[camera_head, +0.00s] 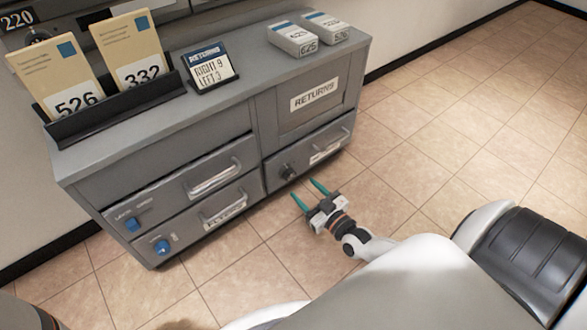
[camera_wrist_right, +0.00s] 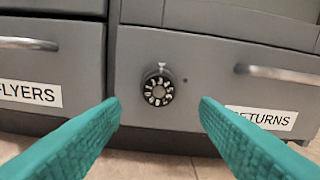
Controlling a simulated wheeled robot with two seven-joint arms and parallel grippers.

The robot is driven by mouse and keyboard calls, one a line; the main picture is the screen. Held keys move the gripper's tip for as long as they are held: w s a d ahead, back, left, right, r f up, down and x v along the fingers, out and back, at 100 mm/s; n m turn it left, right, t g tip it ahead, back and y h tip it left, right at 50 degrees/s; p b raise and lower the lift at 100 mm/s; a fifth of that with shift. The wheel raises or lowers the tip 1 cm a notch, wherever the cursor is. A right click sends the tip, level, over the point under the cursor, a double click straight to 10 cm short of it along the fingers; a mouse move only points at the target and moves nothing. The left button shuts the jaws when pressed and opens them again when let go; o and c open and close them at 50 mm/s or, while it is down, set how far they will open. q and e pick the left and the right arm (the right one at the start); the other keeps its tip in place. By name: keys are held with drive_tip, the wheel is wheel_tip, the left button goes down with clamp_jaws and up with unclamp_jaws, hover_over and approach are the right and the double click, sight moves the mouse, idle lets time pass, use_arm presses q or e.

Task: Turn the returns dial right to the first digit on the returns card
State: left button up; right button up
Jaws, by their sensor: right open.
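The returns dial (camera_head: 288,171) is a small dark knob on the lower right drawer of the grey cabinet. In the right wrist view the dial (camera_wrist_right: 158,87) is black with white digits around its rim, below a small pale mark. The returns card (camera_head: 208,67) stands on the cabinet top and reads "RIGHT 9, LEFT 3"; the last digit is a little unclear. My right gripper (camera_head: 315,191) is open and empty, its teal fingers pointing at the drawer front. In the wrist view the dial shows between the fingers, apart from them. My left gripper is not in view.
The returns drawer has a handle (camera_wrist_right: 285,74) and a RETURNS label (camera_wrist_right: 262,117). The flyers drawer (camera_head: 213,205) is to the left. Envelopes 526 (camera_head: 60,78) and 332 (camera_head: 133,55) stand in a black rack. Two small boxes lie on the cabinet top. The tiled floor (camera_head: 440,130) at right is clear.

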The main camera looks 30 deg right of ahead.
sight(291, 177)
drive_tip(key=w, duration=0.2)
drive_tip(key=w+b, duration=0.1)
drive_tip(key=w, duration=0.1)
drive_tip(key=shift+w+a+f+b, duration=0.1)
drive_tip(key=shift+a+f+b, duration=0.1)
drive_tip(key=shift+b, duration=0.1)
drive_tip(key=shift+w+r, duration=0.2)
drive_tip(key=shift+w, duration=0.25)
drive_tip(key=c, duration=1)
drive_tip(key=shift+a+m, duration=0.1)
drive_tip(key=shift+m, duration=0.3)
